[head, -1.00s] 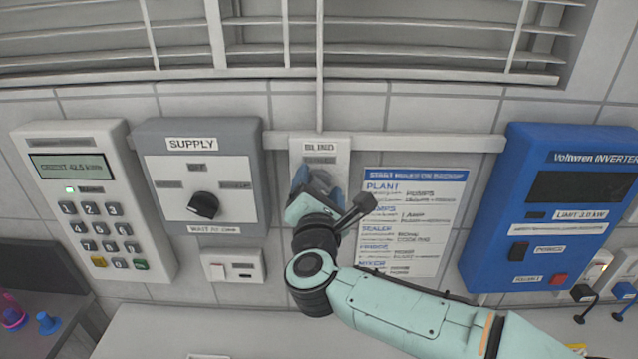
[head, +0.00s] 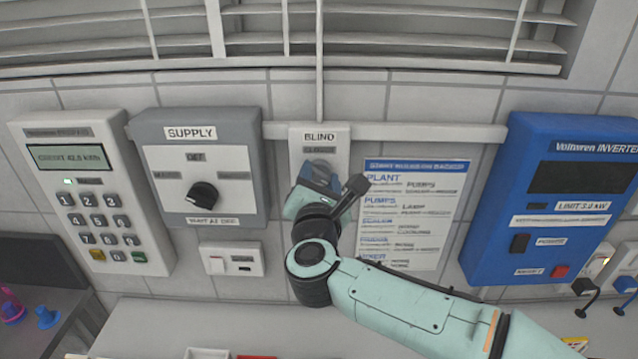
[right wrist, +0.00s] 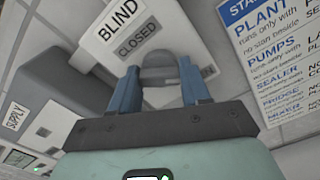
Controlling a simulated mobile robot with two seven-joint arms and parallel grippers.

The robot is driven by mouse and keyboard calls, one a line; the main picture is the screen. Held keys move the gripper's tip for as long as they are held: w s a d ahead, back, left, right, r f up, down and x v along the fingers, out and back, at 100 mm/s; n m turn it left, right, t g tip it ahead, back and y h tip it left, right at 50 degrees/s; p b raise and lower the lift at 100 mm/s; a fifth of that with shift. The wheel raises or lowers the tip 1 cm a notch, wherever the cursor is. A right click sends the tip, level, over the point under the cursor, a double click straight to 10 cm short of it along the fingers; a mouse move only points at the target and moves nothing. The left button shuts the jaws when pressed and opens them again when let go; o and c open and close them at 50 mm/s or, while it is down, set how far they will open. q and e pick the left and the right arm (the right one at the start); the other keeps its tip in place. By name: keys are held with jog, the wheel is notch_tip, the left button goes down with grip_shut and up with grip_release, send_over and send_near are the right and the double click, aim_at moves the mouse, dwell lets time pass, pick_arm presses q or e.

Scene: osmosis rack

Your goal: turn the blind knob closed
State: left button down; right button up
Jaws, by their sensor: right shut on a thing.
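The BLIND panel (head: 338,137) is a pale plate on the wall with a CLOSED label below its title. It also shows in the right wrist view (right wrist: 101,53), where both labels read clearly. The grey blind knob (right wrist: 158,58) is round-topped and sits between the blue fingers of my right gripper (right wrist: 162,84), which is shut on it. In the head view my right gripper (head: 318,178) covers most of the knob and the lower panel. The blind slats (head: 400,43) above show gaps between them. My left gripper is not in view.
The SUPPLY box (head: 240,132) and a keypad meter (head: 40,122) are on the left. A printed notice (head: 425,230) hangs right of the knob, beside the blue inverter (head: 480,230). A counter edge lies below.

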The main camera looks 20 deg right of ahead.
jog(key=shift+f+n+b, duration=0.1)
jog(key=shift+n+b, duration=0.35)
jog(key=shift+n, duration=0.45)
jog(key=n, duration=0.2)
jog(key=shift+n+b, duration=0.4)
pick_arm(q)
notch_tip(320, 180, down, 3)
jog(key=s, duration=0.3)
pick_arm(e)
jog(key=n, duration=0.2)
jog(key=shift+r+n, duration=0.2)
jog(key=shift+n, duration=0.1)
jog(key=n, duration=0.3)
jog(key=shift+n, duration=0.4)
jog(key=n, duration=0.2)
jog(key=shift+n, duration=0.4)
jog(key=n+p, duration=0.1)
jog(key=n, duration=0.2)
jog(key=shift+r+n, duration=0.1)
jog(key=shift+n, duration=0.2)
jog(key=n+p, duration=0.1)
jog(key=n, duration=0.3)
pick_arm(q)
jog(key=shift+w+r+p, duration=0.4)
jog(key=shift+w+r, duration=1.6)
pick_arm(e)
jog(key=shift+n, duration=1.7)
